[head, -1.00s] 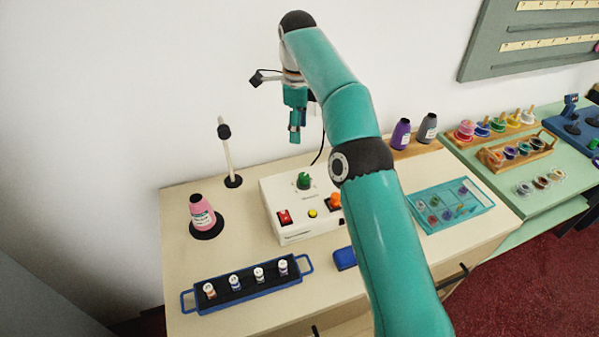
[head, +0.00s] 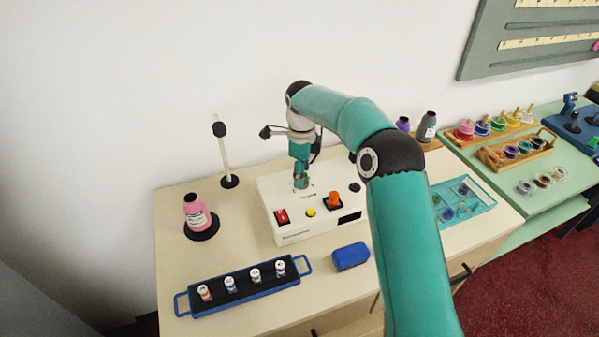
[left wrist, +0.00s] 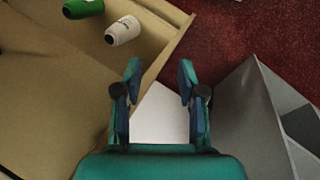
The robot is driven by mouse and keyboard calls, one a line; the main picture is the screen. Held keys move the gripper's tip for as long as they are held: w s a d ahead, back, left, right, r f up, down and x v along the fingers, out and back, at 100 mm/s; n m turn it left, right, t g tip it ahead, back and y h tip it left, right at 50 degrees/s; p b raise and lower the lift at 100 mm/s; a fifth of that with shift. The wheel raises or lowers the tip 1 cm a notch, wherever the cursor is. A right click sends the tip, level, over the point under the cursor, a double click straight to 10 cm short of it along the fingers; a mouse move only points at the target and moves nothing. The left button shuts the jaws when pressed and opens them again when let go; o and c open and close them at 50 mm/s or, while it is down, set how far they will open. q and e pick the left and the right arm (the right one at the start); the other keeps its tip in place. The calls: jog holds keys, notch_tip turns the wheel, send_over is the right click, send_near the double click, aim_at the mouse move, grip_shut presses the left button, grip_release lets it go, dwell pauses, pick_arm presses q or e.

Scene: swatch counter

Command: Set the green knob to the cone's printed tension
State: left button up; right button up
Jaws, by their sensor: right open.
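The pink thread cone (head: 196,212) stands upright on a black round pad at the left of the counter. It bears a pale label whose print is too small to read. The green knob sits on top of the white machine box (head: 292,238), toward its back; my right gripper now covers it almost wholly. My right gripper (head: 301,182) points down at the knob's place with its jaws open; I cannot tell whether they touch the knob. My left gripper (left wrist: 159,78) shows only in the left wrist view, its fingers apart with nothing between them.
The box also carries a red switch (head: 282,216), a yellow button (head: 310,213) and an orange knob (head: 334,199). A blue tray (head: 240,292) with several small spools and a blue block (head: 351,256) lie in front. A thin post (head: 224,155) stands behind.

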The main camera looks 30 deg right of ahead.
grip_shut()
dwell(0.4)
